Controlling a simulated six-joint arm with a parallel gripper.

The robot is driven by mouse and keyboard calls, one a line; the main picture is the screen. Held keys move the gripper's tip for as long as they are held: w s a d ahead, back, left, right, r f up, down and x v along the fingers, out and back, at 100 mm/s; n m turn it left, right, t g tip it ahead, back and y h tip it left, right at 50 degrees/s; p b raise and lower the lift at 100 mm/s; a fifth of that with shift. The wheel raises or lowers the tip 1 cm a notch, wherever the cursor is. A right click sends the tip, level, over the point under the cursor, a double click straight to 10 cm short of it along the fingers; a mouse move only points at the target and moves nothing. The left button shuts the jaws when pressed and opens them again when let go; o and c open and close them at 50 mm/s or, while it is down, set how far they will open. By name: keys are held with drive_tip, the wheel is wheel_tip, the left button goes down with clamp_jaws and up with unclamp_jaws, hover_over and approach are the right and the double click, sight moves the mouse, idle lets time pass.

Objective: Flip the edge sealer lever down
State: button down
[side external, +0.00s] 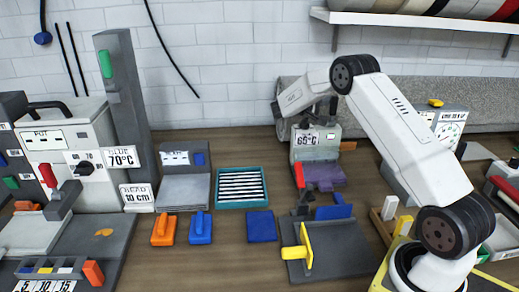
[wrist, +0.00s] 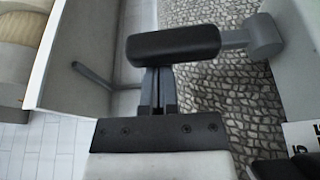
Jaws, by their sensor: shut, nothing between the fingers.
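The edge sealer (side external: 316,155) stands at the back middle in the side view, with a 65°C sign on its front. Its lever's black handle (wrist: 172,46) fills the upper middle of the wrist view, joined by a short grey rod to a grey round pivot (wrist: 265,35). The lever appears raised. My gripper (wrist: 158,76) is shut and empty. Its fingertips are at the handle's lower edge in the wrist view; the handle hides their ends, and I cannot tell whether they touch. In the side view the fingers are small and partly hidden above the sealer.
A shelf (side external: 420,20) with rolls hangs at the upper right. A teal tray (side external: 217,200) and a blue block (side external: 261,226) are in front and left. A tall grey post (side external: 122,90) stands at left.

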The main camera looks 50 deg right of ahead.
drive_tip(key=shift+s+a, duration=0.15)
drive_tip(key=shift+s+a+r+m+h, duration=0.1)
drive_tip(key=shift+s+a+m+h, duration=0.35)
drive_tip(key=shift+m, duration=0.75)
drive_tip(key=s+a, duration=0.1)
drive_tip(key=s+a+f, duration=0.1)
drive_tip(key=s+a, duration=0.1)
drive_tip(key=shift+s+a+f, duration=0.2)
drive_tip(key=shift+s+f, duration=0.05)
drive_tip(key=shift+f, duration=0.15)
drive_tip(key=shift+f+g, duration=0.15)
drive_tip(key=shift+g, duration=0.15)
